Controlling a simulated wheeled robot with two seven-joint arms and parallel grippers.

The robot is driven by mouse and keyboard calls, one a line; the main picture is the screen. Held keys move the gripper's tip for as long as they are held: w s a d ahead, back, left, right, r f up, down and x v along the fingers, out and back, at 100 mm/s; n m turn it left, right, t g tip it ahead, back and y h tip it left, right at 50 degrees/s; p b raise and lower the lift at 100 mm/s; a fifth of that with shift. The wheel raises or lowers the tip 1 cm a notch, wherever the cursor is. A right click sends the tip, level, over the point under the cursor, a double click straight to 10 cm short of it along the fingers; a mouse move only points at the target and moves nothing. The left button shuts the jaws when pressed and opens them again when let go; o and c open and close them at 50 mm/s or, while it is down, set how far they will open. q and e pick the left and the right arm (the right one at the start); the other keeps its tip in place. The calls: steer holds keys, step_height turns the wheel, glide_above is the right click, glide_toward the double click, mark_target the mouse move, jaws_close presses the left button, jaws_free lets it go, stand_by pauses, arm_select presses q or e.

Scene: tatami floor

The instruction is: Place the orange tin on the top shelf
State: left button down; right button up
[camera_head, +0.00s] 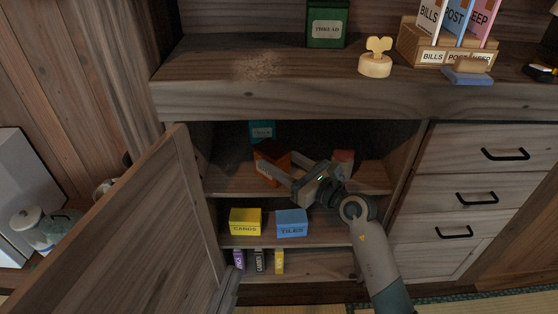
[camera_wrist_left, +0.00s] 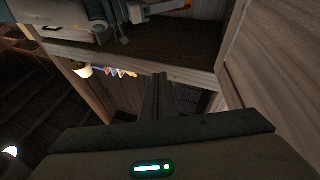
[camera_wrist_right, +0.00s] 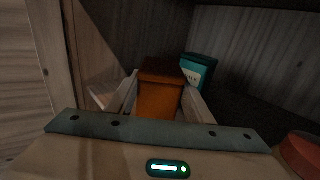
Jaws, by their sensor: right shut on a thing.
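The orange tin (camera_head: 267,163) is inside the open cabinet, in its top compartment. My right gripper (camera_head: 280,174) is shut on it. In the right wrist view the orange tin (camera_wrist_right: 160,95) stands between the two fingers. I cannot tell whether its base touches the top shelf (camera_head: 230,181). A teal tin (camera_head: 262,131) is behind it, and also shows in the right wrist view (camera_wrist_right: 198,70). My left gripper (camera_wrist_left: 157,78) shows in the left wrist view with its fingers together and nothing between them.
A reddish thing (camera_head: 344,157) stands right of my right gripper on the same shelf. Yellow (camera_head: 245,222) and blue (camera_head: 292,223) boxes sit on the shelf below, small bottles (camera_head: 259,261) lower still. The open door (camera_head: 140,230) is at the left; drawers (camera_head: 470,190) are at the right.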

arm_select(q)
steer(key=shift+r, duration=0.1)
arm_select(e)
steer(key=shift+f, duration=0.1)
steer(key=o, duration=1.4)
arm_select(q)
steer(key=f, duration=0.1)
steer(key=w+f+g, duration=0.1)
steer(key=w+f+g+p, duration=0.1)
steer(key=f, duration=0.1)
steer(key=shift+a+f+y, duration=0.1)
steer(key=shift+y, duration=0.3)
arm_select(e)
steer(key=v, duration=1.2)
steer(key=shift+s, duration=0.1)
